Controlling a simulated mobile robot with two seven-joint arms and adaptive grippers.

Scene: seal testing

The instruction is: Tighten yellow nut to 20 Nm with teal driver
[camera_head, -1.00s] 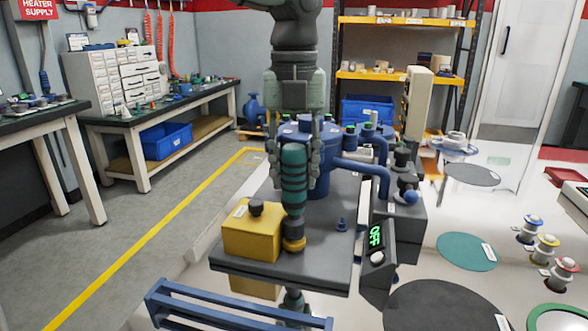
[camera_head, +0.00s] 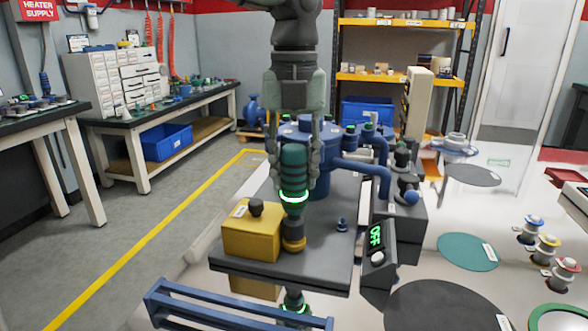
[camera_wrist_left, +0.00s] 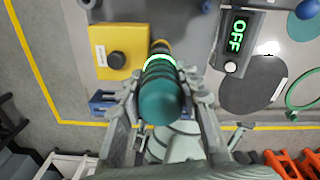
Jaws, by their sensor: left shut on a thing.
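My left gripper (camera_head: 294,170) comes down from the top of the head view and is shut on the teal driver (camera_head: 294,158). The driver is upright, with a lit green ring (camera_head: 294,197) near its lower end. Its tip meets the yellow nut (camera_head: 294,244) on the dark grey plate; the exact fit is hidden. In the left wrist view the driver (camera_wrist_left: 160,98) sits between the two fingers, its ring glowing green and its body covering most of the nut. My right gripper is not in view.
A yellow block (camera_head: 250,235) with a black knob stands just left of the nut. A grey box with a green OFF display (camera_head: 376,238) is to the right. The blue vessel and pipe (camera_head: 375,178) stand behind. A blue rack (camera_head: 235,306) is in front.

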